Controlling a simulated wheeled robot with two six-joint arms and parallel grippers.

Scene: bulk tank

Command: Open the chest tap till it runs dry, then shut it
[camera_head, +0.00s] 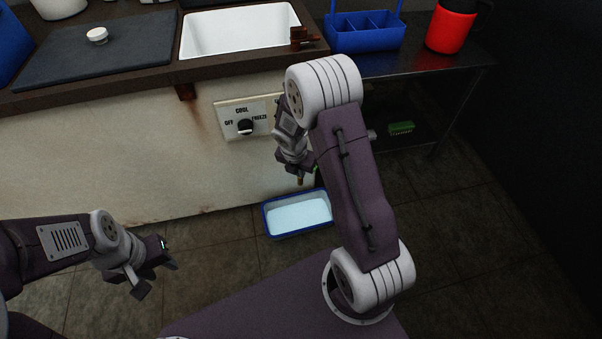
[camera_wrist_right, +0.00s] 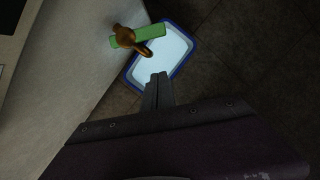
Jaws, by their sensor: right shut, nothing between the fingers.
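The chest tap, brass with a green lever, shows in the right wrist view (camera_wrist_right: 126,38). It juts from the pale chest wall (camera_wrist_right: 65,55), and the lever (camera_wrist_right: 152,33) reaches across it out over the tray. In the head view the tap's brass end (camera_head: 300,179) shows below my right gripper. Under it a blue-rimmed tray (camera_head: 268,224) on the floor shows a pale, water-like surface. I cannot make out a stream. My right gripper (camera_wrist_right: 158,77) is shut and empty, apart from the lever. My left gripper (camera_head: 158,277) is open and empty, low at the left.
Above are a white basin (camera_head: 237,30) and a dark board (camera_head: 95,48). A steel side table (camera_head: 425,63) holds a blue caddy (camera_head: 362,40) and a red jug (camera_head: 450,28). A green object (camera_head: 401,128) lies beneath.

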